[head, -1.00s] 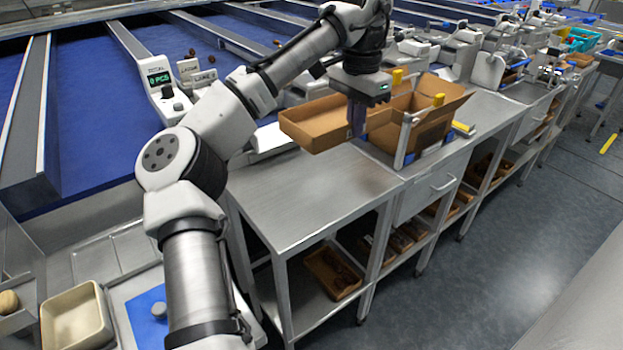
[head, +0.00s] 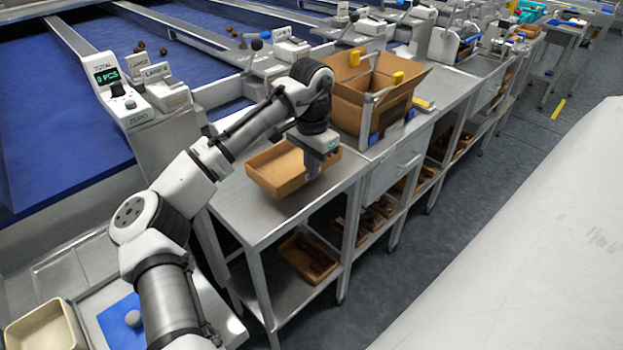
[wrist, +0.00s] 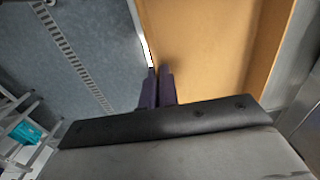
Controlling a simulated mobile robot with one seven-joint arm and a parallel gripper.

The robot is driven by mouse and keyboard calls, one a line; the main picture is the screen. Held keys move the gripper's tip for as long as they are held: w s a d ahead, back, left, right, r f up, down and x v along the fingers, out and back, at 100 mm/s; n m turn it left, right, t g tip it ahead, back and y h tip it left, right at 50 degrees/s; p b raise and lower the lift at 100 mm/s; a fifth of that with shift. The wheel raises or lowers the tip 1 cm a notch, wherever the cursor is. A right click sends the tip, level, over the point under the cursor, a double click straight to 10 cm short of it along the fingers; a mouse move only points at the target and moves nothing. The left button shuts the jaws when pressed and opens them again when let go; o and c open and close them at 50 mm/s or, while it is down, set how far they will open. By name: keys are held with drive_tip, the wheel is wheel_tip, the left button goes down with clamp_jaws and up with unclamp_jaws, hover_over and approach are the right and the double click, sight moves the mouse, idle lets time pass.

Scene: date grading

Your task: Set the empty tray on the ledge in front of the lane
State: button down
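The empty brown cardboard tray (head: 270,180) is in my gripper (head: 318,170), over the steel bench top (head: 240,212) by the end of the blue lane (head: 60,120). My gripper is closed on the tray's right-hand wall. The tray looks about level and low over the bench; I cannot tell whether it touches it. In the wrist view the two dark fingers (wrist: 158,86) are close together at the tray's edge, and the brown tray (wrist: 205,50) fills the right part. The fingertips are hidden in the head view.
A larger open carton (head: 350,100) in a metal frame stands to the right of the tray. A display unit (head: 125,90) reading "0 PCS" stands at the lane's end. Filled boxes (head: 308,257) lie on the lower shelf. A beige bin (head: 45,330) is at lower left.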

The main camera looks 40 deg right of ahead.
drive_tip(key=shift+f, duration=2.1)
drive_tip(key=shift+f, duration=0.1)
drive_tip(key=c, duration=1.7)
unclamp_jaws()
wheel_tip(320, 180, up, 12)
drive_tip(key=shift+r+b, duration=0.1)
drive_tip(key=shift+b, duration=0.4)
